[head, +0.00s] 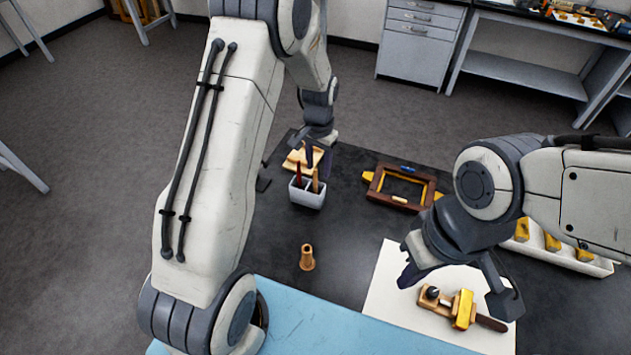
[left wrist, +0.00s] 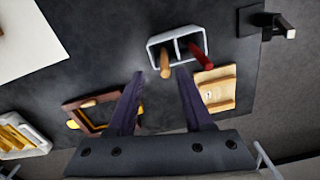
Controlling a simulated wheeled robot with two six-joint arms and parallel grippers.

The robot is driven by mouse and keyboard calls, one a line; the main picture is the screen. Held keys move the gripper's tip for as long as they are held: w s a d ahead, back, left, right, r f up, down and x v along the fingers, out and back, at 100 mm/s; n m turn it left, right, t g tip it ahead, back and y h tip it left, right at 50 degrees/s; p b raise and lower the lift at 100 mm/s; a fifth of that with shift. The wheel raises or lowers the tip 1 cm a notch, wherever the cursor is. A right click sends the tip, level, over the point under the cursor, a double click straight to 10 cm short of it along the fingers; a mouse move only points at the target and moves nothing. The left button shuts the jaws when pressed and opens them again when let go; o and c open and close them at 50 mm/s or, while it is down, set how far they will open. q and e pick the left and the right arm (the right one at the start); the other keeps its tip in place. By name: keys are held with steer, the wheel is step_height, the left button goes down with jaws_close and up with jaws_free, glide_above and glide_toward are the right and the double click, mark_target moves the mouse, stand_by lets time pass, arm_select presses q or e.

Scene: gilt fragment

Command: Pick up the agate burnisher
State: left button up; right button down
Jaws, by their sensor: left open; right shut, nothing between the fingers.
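A grey two-compartment holder (head: 307,198) stands on the dark table with a red-handled tool (head: 298,176) and a tan-handled tool (head: 316,181) upright in separate compartments. I cannot tell which is the agate burnisher. In the left wrist view are the holder (left wrist: 150,47), the tan handle (left wrist: 165,62) and the red handle (left wrist: 198,58). My left gripper (head: 317,161) is open above the holder; its fingertips (left wrist: 160,73) lie either side of the tan handle in the picture, with no contact clear. My right gripper (head: 409,276) is shut and empty, over the white sheet.
A brown frame (head: 424,203) lies right of the holder, and a pale wooden block (left wrist: 214,88) is close beside it. A small wooden piece (head: 307,258) stands nearer me. A wooden tool (head: 463,309) lies on the white sheet (head: 385,290). A white tray (head: 602,268) is far right.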

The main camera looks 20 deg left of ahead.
mark_target(316, 178)
arm_select(q)
steer(key=shift+s+a+f+p, duration=0.1)
steer(key=shift+a+f+p, duration=0.05)
steer(key=shift+f+p, duration=0.45)
steer(key=f+p, duration=0.1)
steer(key=f, duration=0.2)
steer(key=shift+a+f, duration=0.2)
steer(key=shift+f+p, duration=0.3)
steer(key=shift+f, duration=0.1)
steer(key=shift+c, duration=0.3)
jaws_close()
